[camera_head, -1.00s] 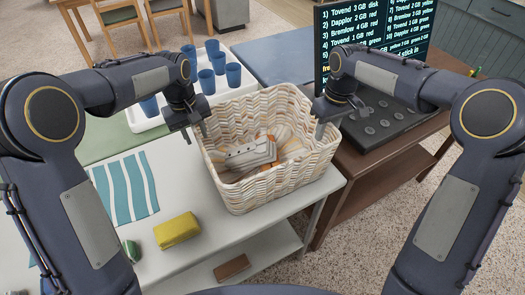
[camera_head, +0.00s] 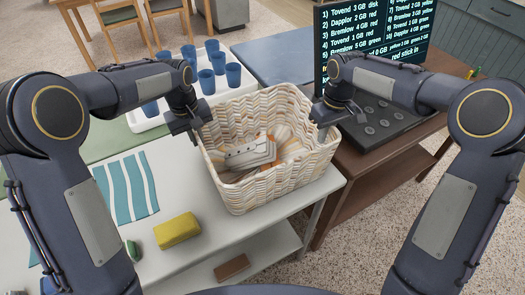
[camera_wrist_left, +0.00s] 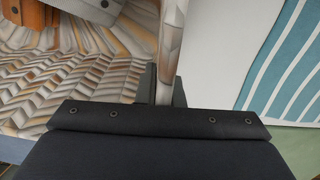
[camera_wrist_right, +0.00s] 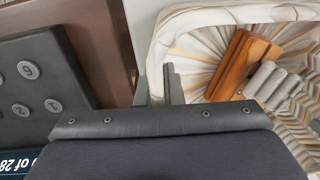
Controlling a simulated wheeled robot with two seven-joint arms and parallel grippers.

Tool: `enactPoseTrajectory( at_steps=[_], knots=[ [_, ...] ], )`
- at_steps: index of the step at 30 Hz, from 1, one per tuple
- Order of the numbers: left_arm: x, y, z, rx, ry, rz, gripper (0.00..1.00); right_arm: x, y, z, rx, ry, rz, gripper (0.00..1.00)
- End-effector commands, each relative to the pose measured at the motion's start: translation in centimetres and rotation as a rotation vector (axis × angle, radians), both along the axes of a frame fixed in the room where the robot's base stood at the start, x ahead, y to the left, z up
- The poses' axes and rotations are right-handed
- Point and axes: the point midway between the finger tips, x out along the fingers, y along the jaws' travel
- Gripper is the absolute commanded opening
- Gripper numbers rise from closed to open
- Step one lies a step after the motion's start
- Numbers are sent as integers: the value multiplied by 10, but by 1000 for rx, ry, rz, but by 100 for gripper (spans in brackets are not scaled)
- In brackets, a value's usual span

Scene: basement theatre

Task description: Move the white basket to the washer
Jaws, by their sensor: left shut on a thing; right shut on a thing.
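The white basket (camera_head: 240,192), woven with tan and grey strands, stands upright on the pale table (camera_head: 170,262). It holds a grey-and-white item (camera_head: 250,154) and orange-brown pieces. My left gripper (camera_head: 197,138) is shut on the basket's left rim; the left wrist view shows the rim (camera_wrist_left: 170,45) between its fingers. My right gripper (camera_head: 322,130) is shut on the right rim, and the right wrist view shows its fingers (camera_wrist_right: 160,85) at the rim, partly hiding it. I cannot make out a washer in these views.
A white tray with several blue cups (camera_head: 233,75) is behind the basket. A yellow block (camera_head: 178,230) and a striped cloth (camera_head: 127,187) lie to the left. A screen (camera_head: 375,40) and dark keypad (camera_head: 385,122) stand on a brown table at right.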

Motion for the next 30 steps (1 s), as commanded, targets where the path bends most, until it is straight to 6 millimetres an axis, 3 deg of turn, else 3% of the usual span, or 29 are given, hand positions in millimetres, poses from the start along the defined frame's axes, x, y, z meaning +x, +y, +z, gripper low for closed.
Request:
enactPoseTrajectory(
  at_steps=[11, 24, 30],
  knots=[
    [1, 0, 6, -1, -3, 0, 0, 0, 0, 6, 0, -2, -1, 0],
    [0, 0, 48, 0, -1, 1, 0, 0, -1, 48, 0, -1, -1, 0],
    [0, 0, 52, 0, -1, 1, 0, 0, -1, 52, 0, -1, -1, 0]
  ],
)
